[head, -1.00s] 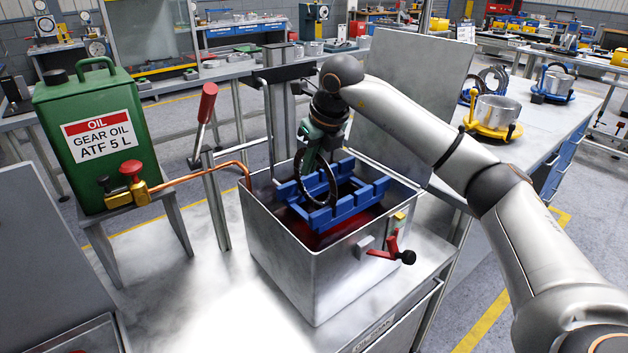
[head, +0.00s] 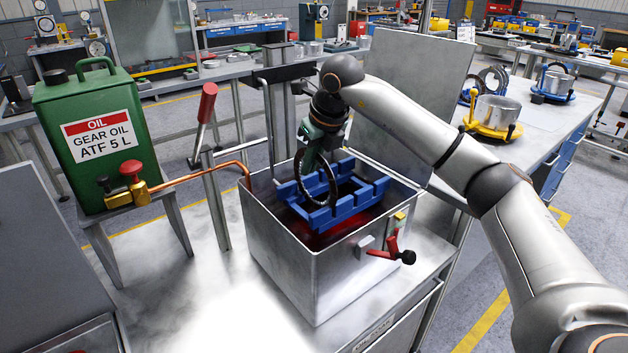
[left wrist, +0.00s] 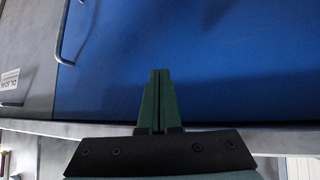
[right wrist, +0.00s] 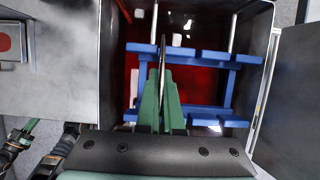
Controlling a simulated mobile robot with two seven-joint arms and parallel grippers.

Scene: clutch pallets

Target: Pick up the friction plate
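The friction plate (head: 333,186) is a thin dark ring standing upright at the blue rack (head: 352,208) inside the metal oil tank (head: 302,268). My right gripper (head: 309,160) reaches down from above and is shut on the plate's upper part. In the right wrist view the plate (right wrist: 162,58) shows edge-on between the green fingers (right wrist: 161,92), above the blue rack (right wrist: 215,84). I cannot tell whether the plate touches the rack. My left gripper (left wrist: 158,80) is shut and empty, in front of a blue panel, outside the head view.
A green oil can (head: 88,135) stands left of the tank, with a copper pipe (head: 205,172) running to the tank. A red-handled lever (head: 207,103) rises beside it. The tank's open lid (head: 415,90) stands behind. A red-handled valve (head: 392,248) sticks out in front. Red oil lies in the tank.

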